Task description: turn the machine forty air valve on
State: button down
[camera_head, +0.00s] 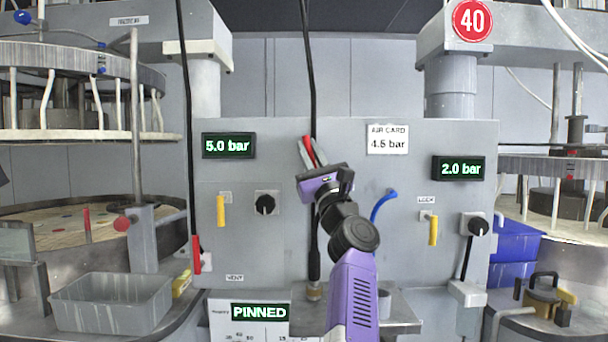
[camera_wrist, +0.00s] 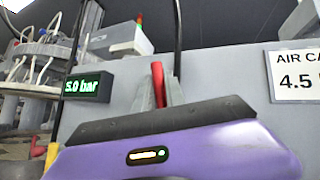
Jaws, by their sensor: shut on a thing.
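My gripper (camera_head: 309,152) is raised in front of the grey panel (camera_head: 345,137), at its upper middle. Its grey fingers are shut on a slim red handle (camera_head: 315,150), which also shows between the fingers in the wrist view (camera_wrist: 157,84). A black hose or cord (camera_head: 309,80) runs down right behind the fingers; I cannot tell whether the handle is joined to it. The round red 40 sign (camera_head: 472,20) is on the right machine. A yellow lever (camera_head: 433,230) hangs down below a small label on the panel's right side. The right display (camera_head: 458,168) reads 2.0 bar.
Another yellow lever (camera_head: 220,211) and a black knob (camera_head: 265,204) are at left, under the 5.0 bar display (camera_head: 228,145). The air card (camera_head: 388,139) reads 4.5 bar. A second black knob (camera_head: 478,226) is at right. A grey bin (camera_head: 112,302) stands lower left.

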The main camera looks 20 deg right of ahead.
jog(key=shift+s+d+f+m+t+h+b, duration=0.1)
jog(key=shift+d+m+h+b, duration=0.1)
jog(key=shift+m+h+b, duration=0.65)
jog(key=shift+w+d+f+m+t+h+b, duration=0.1)
jog(key=shift+d+m+h+b, duration=0.05)
jog(key=shift+m+h+b, duration=0.65)
jog(key=shift+s+d+f+m+t+h+b, duration=0.1)
jog(key=shift+d+m+h+b, duration=0.1)
jog(key=shift+m+h+b, duration=0.65)
jog(key=shift+m+h, duration=0.3)
jog(key=shift+m, duration=0.1)
jog(key=shift+d+r+m+h+b, duration=0.15)
jog(key=shift+r+m+h+b, duration=0.05)
jog(key=shift+m+h+b, duration=0.25)
jog(key=c, duration=1.4)
grip_release()
jog(key=shift+r, duration=0.1)
jog(key=shift+s, duration=0.1)
jog(key=shift+p+v, duration=0.55)
jog(key=shift+v, duration=3.35)
